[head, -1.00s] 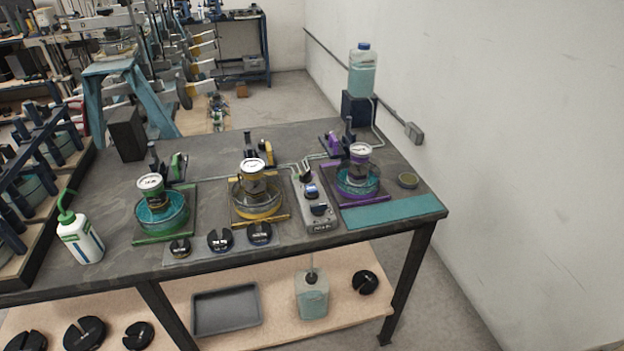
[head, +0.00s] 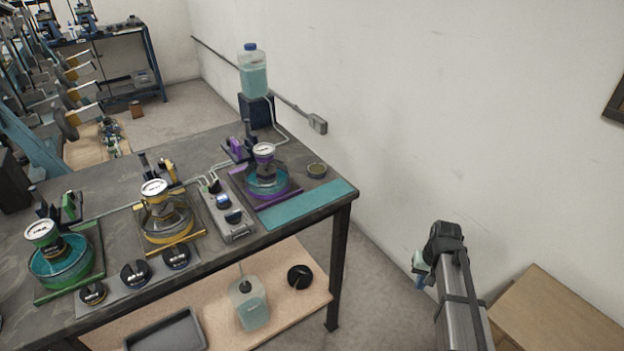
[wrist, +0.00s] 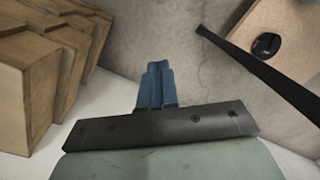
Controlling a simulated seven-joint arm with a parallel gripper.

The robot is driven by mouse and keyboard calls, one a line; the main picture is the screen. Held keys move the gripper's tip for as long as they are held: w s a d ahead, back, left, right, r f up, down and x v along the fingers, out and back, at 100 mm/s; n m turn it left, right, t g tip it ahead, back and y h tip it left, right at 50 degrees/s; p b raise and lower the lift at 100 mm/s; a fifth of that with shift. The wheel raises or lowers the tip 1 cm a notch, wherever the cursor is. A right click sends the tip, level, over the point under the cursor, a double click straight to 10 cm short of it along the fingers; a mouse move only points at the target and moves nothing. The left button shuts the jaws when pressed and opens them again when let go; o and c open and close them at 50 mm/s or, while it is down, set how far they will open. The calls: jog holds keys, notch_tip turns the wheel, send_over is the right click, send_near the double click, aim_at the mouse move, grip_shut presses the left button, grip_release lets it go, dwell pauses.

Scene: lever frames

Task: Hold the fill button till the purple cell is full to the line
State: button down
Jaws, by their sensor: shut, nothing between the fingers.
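The purple cell (head: 268,182) is a clear round dish with teal liquid on a purple-edged base, near the right end of the workbench in the head view. A dial gauge (head: 264,150) stands over it. The liquid level against a line is too small to tell. A grey control box (head: 230,216) with several dark and blue knobs or buttons sits just left of the purple cell; which one is the fill button I cannot tell. My gripper (wrist: 155,70) shows blue fingers shut together and empty in the wrist view, off the bench's right side, far from the box.
Green (head: 62,262) and yellow (head: 166,218) cells stand farther left. A teal-filled bottle (head: 252,72) stands on a dark block at the back. Wooden boxes (head: 560,312) stand at lower right. A bench leg (head: 338,265) and lower shelf are near; floor between is clear.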

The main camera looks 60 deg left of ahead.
jog(key=s+a+r+n, duration=0.1)
jog(key=s+a+r, duration=0.3)
jog(key=a+r, duration=0.4)
jog(key=s+a+r+n+y, duration=0.1)
jog(key=s+a+r, duration=0.3)
jog(key=a+r, duration=0.4)
jog(key=s+a+r+n+t+y, duration=0.1)
jog(key=s+a+r+n, duration=0.1)
jog(key=s+a+r, duration=0.3)
jog(key=shift+a+r, duration=1.85)
jog(key=shift+r, duration=0.3)
notch_tip(320, 180, up, 17)
jog(key=n+y, duration=0.1)
jog(key=n, duration=0.5)
send_over(222, 197)
jog(key=d, duration=0.4)
jog(key=shift+a+r, duration=0.1)
jog(key=shift+a, duration=0.15)
jog(key=x, duration=0.8)
jog(key=d+x, duration=0.1)
jog(key=x, duration=0.4)
jog(key=shift+a+f, duration=0.1)
jog(key=shift+f, duration=0.45)
